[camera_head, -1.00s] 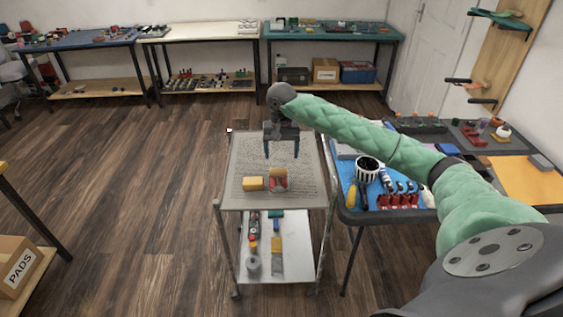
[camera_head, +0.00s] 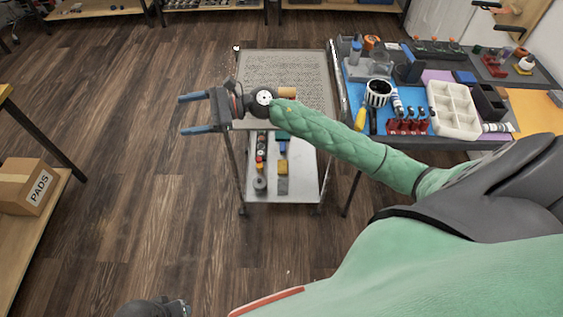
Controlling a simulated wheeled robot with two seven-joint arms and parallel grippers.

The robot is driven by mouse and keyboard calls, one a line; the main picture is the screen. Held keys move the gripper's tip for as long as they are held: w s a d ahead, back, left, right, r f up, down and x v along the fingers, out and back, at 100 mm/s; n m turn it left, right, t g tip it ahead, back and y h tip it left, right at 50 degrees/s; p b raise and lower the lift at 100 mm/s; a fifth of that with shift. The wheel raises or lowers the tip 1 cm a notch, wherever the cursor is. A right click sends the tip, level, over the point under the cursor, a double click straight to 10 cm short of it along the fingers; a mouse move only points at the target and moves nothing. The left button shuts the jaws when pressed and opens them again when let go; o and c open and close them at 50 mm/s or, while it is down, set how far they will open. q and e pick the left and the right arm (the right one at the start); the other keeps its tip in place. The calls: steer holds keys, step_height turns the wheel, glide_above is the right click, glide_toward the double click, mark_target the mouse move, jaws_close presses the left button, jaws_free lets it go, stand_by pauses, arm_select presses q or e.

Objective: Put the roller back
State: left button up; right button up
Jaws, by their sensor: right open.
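I cannot make out a roller for certain. A tan block-like piece (camera_head: 287,91) lies on the grey top of the wheeled cart (camera_head: 290,65), partly hidden behind my right wrist. My right gripper (camera_head: 182,115) is open and empty, its blue fingers pointing left, out past the cart's left edge. My green right arm crosses in front of the cart's near edge and hides part of its top.
The cart's lower shelf (camera_head: 297,185) holds several small items. A table at right has a blue mat (camera_head: 352,71), a striped cup (camera_head: 377,92), a yellow-handled tool (camera_head: 360,118), red holders and a white divided tray (camera_head: 454,108). A PADS box (camera_head: 25,187) stands at left. Floor between is clear.

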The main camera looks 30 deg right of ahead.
steer(key=s+d+f+n+t+h, duration=0.5)
steer(key=n+h, duration=0.4)
steer(key=n, duration=0.7)
steer(key=s+d+f+n+t+h, duration=0.35)
steer(key=f+n+h, duration=0.35)
steer(key=n, duration=0.9)
steer(key=s+a+f+m+g, duration=0.1)
steer(key=s+f+m+g, duration=0.2)
steer(key=s, duration=0.6)
steer(key=s+a+f+m+g, duration=0.1)
steer(key=s+f+m+g, duration=0.3)
steer(key=s, duration=0.5)
steer(key=s+a+f+m+g, duration=0.1)
steer(key=s+f+m+g, duration=0.3)
steer(key=s, duration=0.5)
steer(key=shift+s+f+g+y, duration=0.15)
steer(key=shift+f+g+y, duration=0.15)
steer(key=shift+f+g, duration=0.6)
